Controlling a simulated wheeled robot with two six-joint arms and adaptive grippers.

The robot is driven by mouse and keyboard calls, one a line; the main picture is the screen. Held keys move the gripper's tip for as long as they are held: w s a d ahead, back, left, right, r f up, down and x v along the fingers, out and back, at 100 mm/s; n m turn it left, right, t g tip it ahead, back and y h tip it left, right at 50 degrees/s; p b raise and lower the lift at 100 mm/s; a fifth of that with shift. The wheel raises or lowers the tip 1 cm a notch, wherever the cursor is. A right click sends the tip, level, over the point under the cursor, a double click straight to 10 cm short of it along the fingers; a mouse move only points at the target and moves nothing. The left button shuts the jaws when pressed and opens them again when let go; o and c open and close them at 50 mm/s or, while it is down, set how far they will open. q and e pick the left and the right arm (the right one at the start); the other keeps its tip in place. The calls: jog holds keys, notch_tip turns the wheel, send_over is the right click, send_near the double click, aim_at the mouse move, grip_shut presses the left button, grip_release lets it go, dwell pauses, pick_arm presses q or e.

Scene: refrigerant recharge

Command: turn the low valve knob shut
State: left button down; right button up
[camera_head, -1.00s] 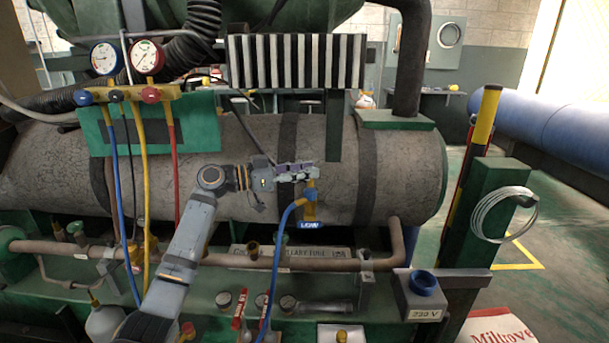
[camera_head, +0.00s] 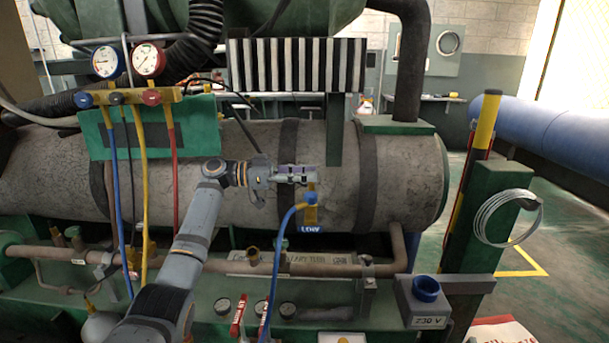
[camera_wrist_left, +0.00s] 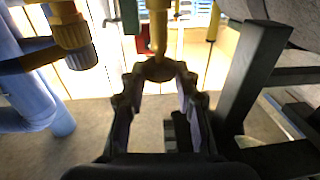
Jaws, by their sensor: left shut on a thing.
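The low valve (camera_head: 311,213) is a yellow fitting on the grey tank, above a blue "LOW" label (camera_head: 311,230). A blue hose joins it from the left. My left gripper (camera_head: 312,174) is at the top of this valve, reaching in from the left. In the left wrist view its two fingers are closed around a dark, round knob (camera_wrist_left: 159,71) on a yellow stem (camera_wrist_left: 158,33). In the head view the fingers hide most of the knob. My right gripper is in neither view.
A gauge manifold (camera_head: 130,97) with blue, yellow and red hoses hangs at the left. A striped black-and-white panel (camera_head: 297,65) sits above the tank (camera_head: 390,185). The blue hose (camera_head: 272,270) runs down below the valve. A green post with coiled wire (camera_head: 507,217) stands at the right.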

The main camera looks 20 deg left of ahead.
pick_arm(q)
jog(key=shift+g, duration=0.3)
jog(key=c, duration=1)
grip_release()
jog(key=v, duration=1.2)
jog(key=shift+f, duration=0.1)
